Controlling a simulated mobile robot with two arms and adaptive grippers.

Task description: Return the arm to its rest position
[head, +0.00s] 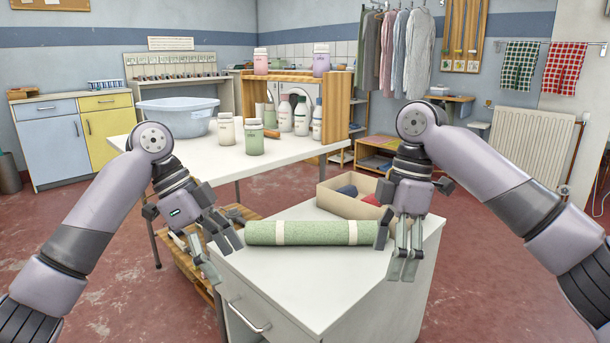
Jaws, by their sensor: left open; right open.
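My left gripper (212,258) is open and empty at the left edge of the white cabinet (305,277), fingers pointing down. My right gripper (403,262) is open and empty near the cabinet's right side, fingers pointing down. A rolled green cloth with two pale bands (318,232) lies on the cabinet top between the two grippers. Its left end is close to my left gripper and its right end is close to my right gripper's fingers. I cannot tell whether either gripper touches it.
An open cardboard box (342,205) with dark blue and red items stands behind the roll, partly hidden by my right arm. A white table (200,155) behind holds a blue basin (177,117), jars and bottles. Red floor (500,290) is clear at the right.

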